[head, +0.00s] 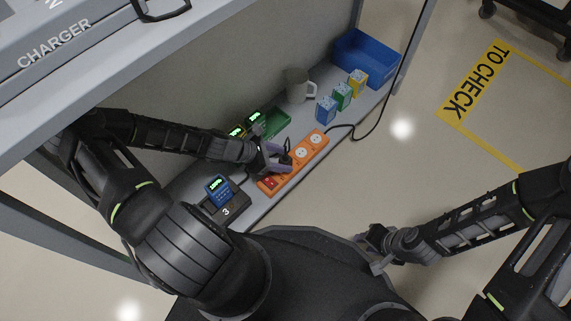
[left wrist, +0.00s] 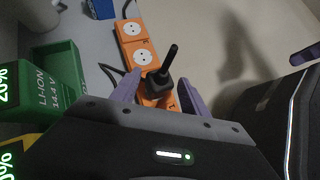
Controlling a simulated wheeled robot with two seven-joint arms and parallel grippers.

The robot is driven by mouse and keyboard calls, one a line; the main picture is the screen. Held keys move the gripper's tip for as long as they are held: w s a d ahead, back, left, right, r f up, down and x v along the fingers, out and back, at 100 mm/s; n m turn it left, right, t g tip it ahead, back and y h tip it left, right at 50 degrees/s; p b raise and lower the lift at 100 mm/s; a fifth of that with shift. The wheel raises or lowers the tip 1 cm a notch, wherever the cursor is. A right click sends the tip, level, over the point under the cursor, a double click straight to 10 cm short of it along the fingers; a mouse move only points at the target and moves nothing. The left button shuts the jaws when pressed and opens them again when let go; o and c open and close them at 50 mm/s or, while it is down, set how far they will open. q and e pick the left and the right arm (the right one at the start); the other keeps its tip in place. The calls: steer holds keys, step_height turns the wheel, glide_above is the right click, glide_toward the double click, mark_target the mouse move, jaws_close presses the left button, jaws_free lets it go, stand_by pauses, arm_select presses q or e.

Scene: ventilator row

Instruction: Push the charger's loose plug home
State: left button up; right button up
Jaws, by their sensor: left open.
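The orange power strip (head: 318,148) lies on the shelf, with white sockets and a red switch at its near end. A black plug (left wrist: 158,82) stands at the strip, its cord end pointing up; I cannot tell how deep it sits. My left gripper (head: 275,161) is over the strip, open, with its purple fingers on either side of the plug in the left wrist view (left wrist: 157,94). I cannot tell whether they touch it. The charger (head: 227,207) marked 3 holds a blue battery at the shelf's near end. My right gripper (head: 374,250) is off the shelf, its jaws unclear.
A green tray (head: 274,126), a grey mug (head: 297,84), several standing batteries (head: 342,96) and a blue bin (head: 364,60) are on the shelf. A black cable (head: 345,129) runs from the strip's far end. An upper shelf (head: 80,62) overhangs my left arm.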

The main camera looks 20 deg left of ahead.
arm_select(q)
steer(key=shift+d, duration=0.1)
stand_by(0.5)
steer(key=shift+c, duration=0.4)
jaws_close()
stand_by(0.5)
